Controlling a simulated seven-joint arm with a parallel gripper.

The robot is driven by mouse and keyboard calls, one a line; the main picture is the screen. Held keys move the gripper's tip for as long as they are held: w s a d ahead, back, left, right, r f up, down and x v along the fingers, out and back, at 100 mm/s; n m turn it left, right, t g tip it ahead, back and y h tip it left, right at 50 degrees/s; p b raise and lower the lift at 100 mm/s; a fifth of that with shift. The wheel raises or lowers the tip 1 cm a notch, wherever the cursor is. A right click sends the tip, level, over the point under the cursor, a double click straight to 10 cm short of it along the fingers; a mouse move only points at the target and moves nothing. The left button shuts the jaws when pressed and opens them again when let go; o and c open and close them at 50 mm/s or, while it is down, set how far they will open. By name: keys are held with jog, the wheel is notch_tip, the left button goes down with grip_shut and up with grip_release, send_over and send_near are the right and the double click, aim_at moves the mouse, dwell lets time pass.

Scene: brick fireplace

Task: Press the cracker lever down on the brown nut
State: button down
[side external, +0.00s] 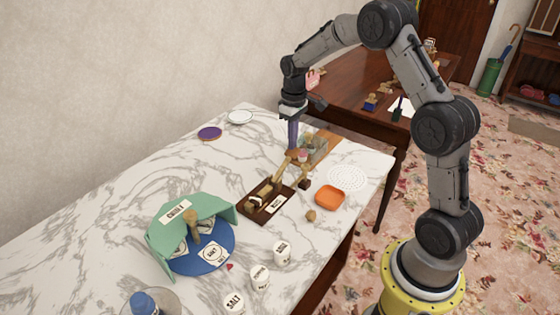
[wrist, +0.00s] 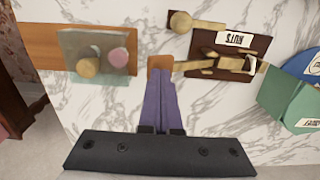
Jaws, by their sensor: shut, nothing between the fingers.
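The cracker (side external: 252,212) is a dark brown base with a white label and a wooden lever (side external: 280,172). The lever slants up from the base toward my gripper. In the wrist view the base (wrist: 205,70) lies right of centre and the lever (wrist: 192,66) reaches left to my fingertips. My gripper (side external: 293,148) points down with its purple fingers shut and empty, at or just above the lever's free end. Contact is unclear. Its fingers also show in the wrist view (wrist: 157,80). A small brown nut (side external: 311,215) lies loose on the marble; whether another sits in the cracker is unclear.
A wooden board with a clear box (side external: 318,148) stands behind the lever. A wooden mallet-like piece (side external: 304,182) is beside it. An orange dish (side external: 330,197), labelled white pots (side external: 282,253) and a green-covered blue plate (side external: 205,262) stand nearby.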

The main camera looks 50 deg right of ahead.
jog(key=shift+r, duration=0.85)
notch_tip(320, 180, up, 7)
dwell(0.6)
